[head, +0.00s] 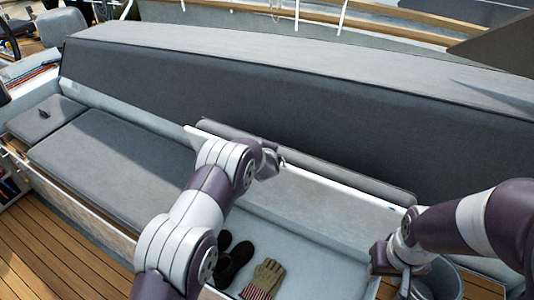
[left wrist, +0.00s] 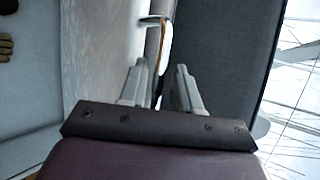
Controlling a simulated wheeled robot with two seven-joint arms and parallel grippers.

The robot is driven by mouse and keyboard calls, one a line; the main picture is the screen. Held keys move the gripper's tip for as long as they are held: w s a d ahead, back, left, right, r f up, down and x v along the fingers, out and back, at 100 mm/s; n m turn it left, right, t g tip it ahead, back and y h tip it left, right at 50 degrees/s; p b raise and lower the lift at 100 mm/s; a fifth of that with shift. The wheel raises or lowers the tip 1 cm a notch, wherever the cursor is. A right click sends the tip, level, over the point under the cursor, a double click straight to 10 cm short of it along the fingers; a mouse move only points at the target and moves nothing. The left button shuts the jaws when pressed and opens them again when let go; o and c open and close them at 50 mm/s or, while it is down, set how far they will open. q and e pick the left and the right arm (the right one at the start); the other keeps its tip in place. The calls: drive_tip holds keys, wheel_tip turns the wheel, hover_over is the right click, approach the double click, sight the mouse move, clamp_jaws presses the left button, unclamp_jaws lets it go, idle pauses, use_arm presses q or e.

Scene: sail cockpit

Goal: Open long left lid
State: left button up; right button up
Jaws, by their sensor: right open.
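A long lid (head: 320,188) with a pale underside and grey cushion stands raised against the seat back, and the locker beneath it is open. My left gripper (head: 272,162) is at the lid's upper edge. In the left wrist view its fingers (left wrist: 160,85) are apart, with the lid's edge (left wrist: 155,48) running between and ahead of them. Contact cannot be told. My right gripper (head: 388,278) is open, low at the right end of the open locker. Another long cushioned lid (head: 100,155) lies flat at the left.
Dark boots (head: 235,262) and tan gloves (head: 264,276) with striped cuffs lie in the locker. A grey bucket (head: 445,280) stands beside my right gripper. The grey seat back (head: 300,95) rises behind. Wooden deck (head: 40,255) is clear at the lower left.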

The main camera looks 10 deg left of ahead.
use_arm(q)
drive_tip(key=b+v, duration=0.2)
drive_tip(key=v, duration=1)
drive_tip(key=shift+s+r, duration=0.2)
